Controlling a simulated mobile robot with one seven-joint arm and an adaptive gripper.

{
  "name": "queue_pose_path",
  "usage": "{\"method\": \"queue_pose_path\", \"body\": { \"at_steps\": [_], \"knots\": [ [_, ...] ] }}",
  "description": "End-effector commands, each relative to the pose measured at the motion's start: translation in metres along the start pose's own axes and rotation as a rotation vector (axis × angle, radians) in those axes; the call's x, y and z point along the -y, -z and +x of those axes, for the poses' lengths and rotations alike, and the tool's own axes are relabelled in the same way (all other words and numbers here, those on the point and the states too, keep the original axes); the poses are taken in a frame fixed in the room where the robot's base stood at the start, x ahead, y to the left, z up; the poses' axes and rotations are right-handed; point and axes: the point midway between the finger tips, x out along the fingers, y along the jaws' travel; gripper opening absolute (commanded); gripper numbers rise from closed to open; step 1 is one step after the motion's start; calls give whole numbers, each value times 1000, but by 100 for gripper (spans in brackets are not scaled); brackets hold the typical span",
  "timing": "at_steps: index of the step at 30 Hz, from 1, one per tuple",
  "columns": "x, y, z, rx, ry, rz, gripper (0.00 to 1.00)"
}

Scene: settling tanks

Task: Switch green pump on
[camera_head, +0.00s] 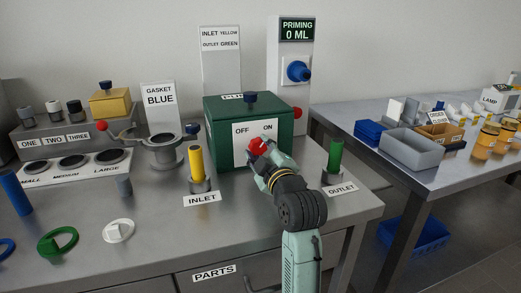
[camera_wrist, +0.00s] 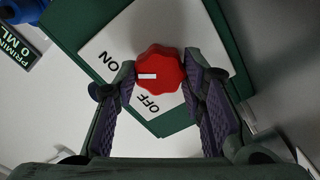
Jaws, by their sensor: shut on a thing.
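The green pump (camera_head: 222,115) is a dark green box on the steel bench, with a white plate (camera_head: 240,155) marked OFF and ON. A red knob (camera_head: 257,147) sits on this plate; it also shows in the wrist view (camera_wrist: 160,65). My gripper (camera_head: 264,158) is at the pump's front, its two fingers closed around the knob's sides. In the wrist view, the knob's white mark (camera_wrist: 147,76) points left, toward the ON side rather than down toward OFF. Its exact angle relative to the labels is hard to tell.
A yellow cylinder (camera_head: 196,160) stands at the INLET label and a green cylinder (camera_head: 335,153) at the OUTLET label, either side of my arm. A display (camera_head: 296,30) reads PRIMING 0 ML above a blue knob (camera_head: 298,71). Gaskets lie at the bench's front left.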

Motion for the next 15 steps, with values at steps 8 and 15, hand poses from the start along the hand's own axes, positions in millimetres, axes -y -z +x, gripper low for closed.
{"method": "queue_pose_path", "body": {
  "at_steps": [8, 15],
  "knots": [
    [0, 0, 0, 0, 1, 7, 9],
    [0, 0, 0, 0, 1, 7, 44]
  ]
}}
